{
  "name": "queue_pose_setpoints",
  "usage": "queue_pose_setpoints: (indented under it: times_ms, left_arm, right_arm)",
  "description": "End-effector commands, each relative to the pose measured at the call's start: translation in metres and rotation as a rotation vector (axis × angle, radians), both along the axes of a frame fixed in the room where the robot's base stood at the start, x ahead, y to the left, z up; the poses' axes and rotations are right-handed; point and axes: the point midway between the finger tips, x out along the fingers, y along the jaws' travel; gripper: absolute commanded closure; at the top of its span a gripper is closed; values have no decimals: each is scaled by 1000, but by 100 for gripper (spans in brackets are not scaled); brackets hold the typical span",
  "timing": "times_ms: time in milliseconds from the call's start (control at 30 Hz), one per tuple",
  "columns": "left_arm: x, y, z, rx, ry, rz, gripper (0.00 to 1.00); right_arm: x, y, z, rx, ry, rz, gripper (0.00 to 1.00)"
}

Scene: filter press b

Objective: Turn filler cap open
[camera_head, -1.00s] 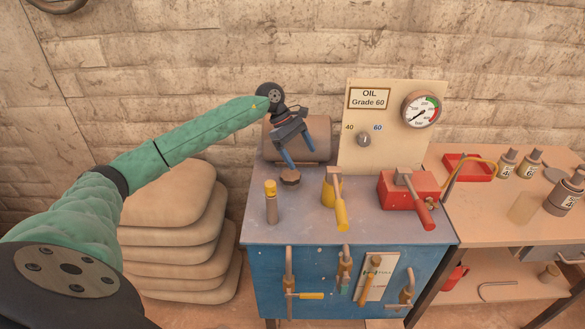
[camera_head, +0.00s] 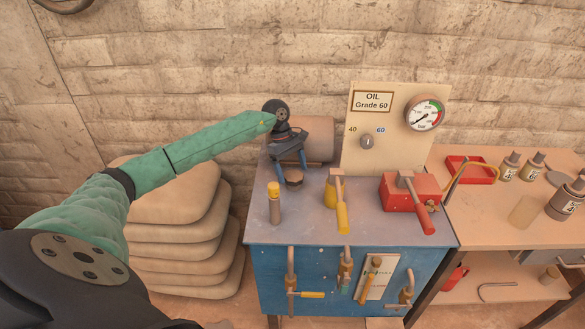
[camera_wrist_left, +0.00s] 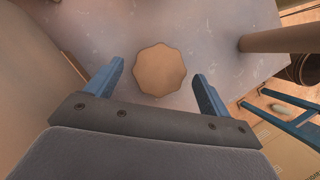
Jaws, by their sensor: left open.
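The filler cap is a brown, faceted knob (camera_head: 293,178) on the top of the blue cabinet, just in front of a tan cylindrical tank. It also shows in the left wrist view as an eight-sided cap (camera_wrist_left: 160,70). My left gripper (camera_head: 292,167) is open above it, its blue fingers pointing down. In the left wrist view the cap sits between the open fingertips (camera_wrist_left: 158,72), with a gap on each side and no visible contact. The height of the tips over the cap is hard to tell. My right gripper is not in view.
A yellow-topped post (camera_head: 274,205) stands in front of the cap. A yellow-handled lever (camera_head: 341,205) and a red valve block (camera_head: 405,193) are to its right. The tan tank (camera_head: 318,138) and the oil panel (camera_head: 360,150) stand behind. Stacked sacks (camera_head: 180,235) lie left of the cabinet.

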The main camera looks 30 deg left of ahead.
Motion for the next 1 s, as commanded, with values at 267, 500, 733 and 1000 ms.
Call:
queue_pose_setpoints:
  times_ms: [267, 500, 733, 1000]
  left_arm:
    - [-1, -3, -8, 0, -1, 0, 19]
    - [-1, -3, -8, 0, -1, 0, 28]
    - [-1, -3, -8, 0, -1, 0, 63]
    - [-1, -3, -9, 1, -1, 21, 63]
  right_arm:
    - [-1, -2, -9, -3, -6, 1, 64]
    - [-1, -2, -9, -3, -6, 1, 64]
    - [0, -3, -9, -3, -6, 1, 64]
    - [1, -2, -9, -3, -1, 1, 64]
